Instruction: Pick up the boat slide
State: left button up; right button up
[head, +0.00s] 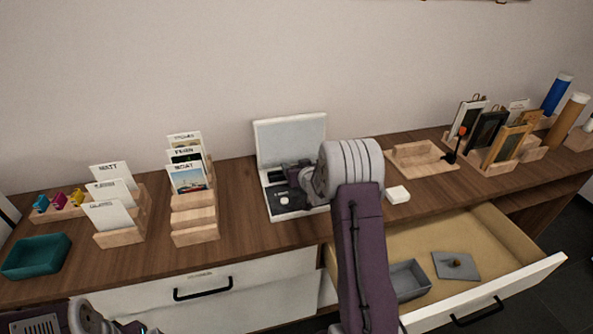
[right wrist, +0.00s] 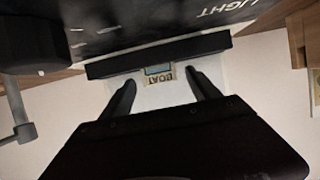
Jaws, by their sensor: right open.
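The boat slide (right wrist: 160,78) shows in the right wrist view as a small piece with a "BOAT" label and a strip of picture. A dark bar hides part of it. My right gripper (right wrist: 163,92) is open, its two fingers on either side of the slide; I cannot tell whether they touch it. In the head view my right gripper (head: 290,185) is over the light box (head: 290,134) with its raised pale panel, and the slide cannot be made out there. My left gripper (head: 130,327) is barely in view at the bottom left, its fingers unclear.
A wooden rack (head: 196,237) holds several labelled cards left of the light box. Another card rack (head: 120,237) and a teal tray (head: 36,257) stand further left. A white block (head: 397,194) lies to the right. An open drawer (head: 530,280) juts out below my right arm.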

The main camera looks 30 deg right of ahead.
jog(key=c, duration=1.4)
jog(key=r, duration=0.1)
jog(key=r+p, duration=0.1)
jog(key=r, duration=0.3)
jog(key=shift+s+d, duration=0.1)
jog(key=shift+d, duration=0.3)
jog(key=s+d+r+p, duration=0.2)
jog(key=d+r+p, duration=0.2)
jog(key=d, duration=0.6)
notch_tip(320, 180, up, 2)
jog(key=shift+s+d+p, duration=0.3)
